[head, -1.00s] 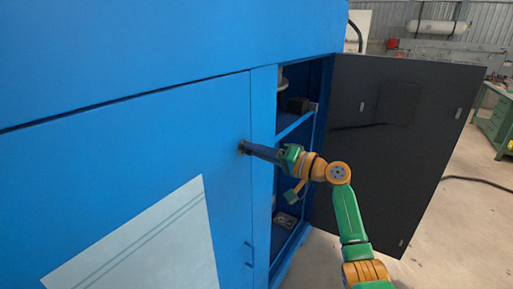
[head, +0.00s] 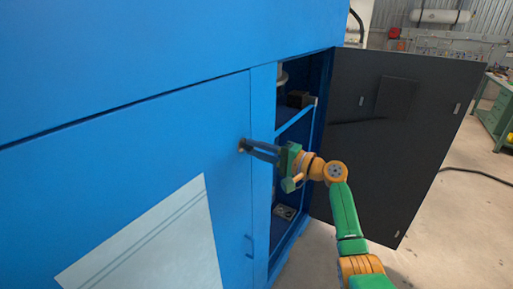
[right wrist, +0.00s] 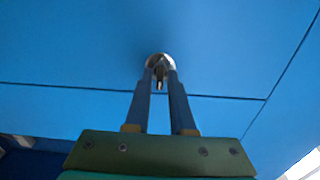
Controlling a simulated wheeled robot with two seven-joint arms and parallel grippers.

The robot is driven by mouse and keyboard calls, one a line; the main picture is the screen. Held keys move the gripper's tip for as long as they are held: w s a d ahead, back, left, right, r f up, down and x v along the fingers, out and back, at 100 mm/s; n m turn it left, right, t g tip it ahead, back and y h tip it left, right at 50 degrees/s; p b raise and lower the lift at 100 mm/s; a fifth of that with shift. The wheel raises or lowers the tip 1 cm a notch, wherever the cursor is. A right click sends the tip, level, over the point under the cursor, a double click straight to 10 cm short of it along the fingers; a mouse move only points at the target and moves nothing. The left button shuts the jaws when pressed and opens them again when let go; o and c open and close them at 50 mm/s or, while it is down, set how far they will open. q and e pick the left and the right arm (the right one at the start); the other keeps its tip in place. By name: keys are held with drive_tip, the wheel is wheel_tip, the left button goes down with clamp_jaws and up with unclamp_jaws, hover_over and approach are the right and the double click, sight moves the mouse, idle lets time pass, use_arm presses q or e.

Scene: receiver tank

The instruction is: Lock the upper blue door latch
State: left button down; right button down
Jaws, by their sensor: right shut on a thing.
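The upper latch (head: 241,147) is a small round metallic fitting near the right edge of the closed blue door (head: 130,160). My right gripper (head: 247,149) reaches it from the right, its two long fingers pointing at the door. In the right wrist view the latch (right wrist: 159,57) shows as a round, light-rimmed fitting with a small dark piece at its middle. The tips of the right gripper (right wrist: 160,75) are shut on that piece and hide part of it. My left gripper is in neither view.
A dark door (head: 400,140) stands open at the right, beside an open compartment with shelves (head: 296,122). A thin blue handle (head: 250,246) sits lower on the blue front. A green workbench (head: 496,115) stands far right; the floor between is mostly clear.

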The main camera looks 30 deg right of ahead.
idle(0.3)
drive_tip(key=c, duration=0.9)
unclamp_jaws()
drive_tip(key=shift+c, duration=0.2)
drive_tip(key=shift+f, duration=0.1)
drive_tip(key=b+v, duration=0.3)
drive_tip(key=v, duration=0.4)
drive_tip(key=shift+b, duration=0.3)
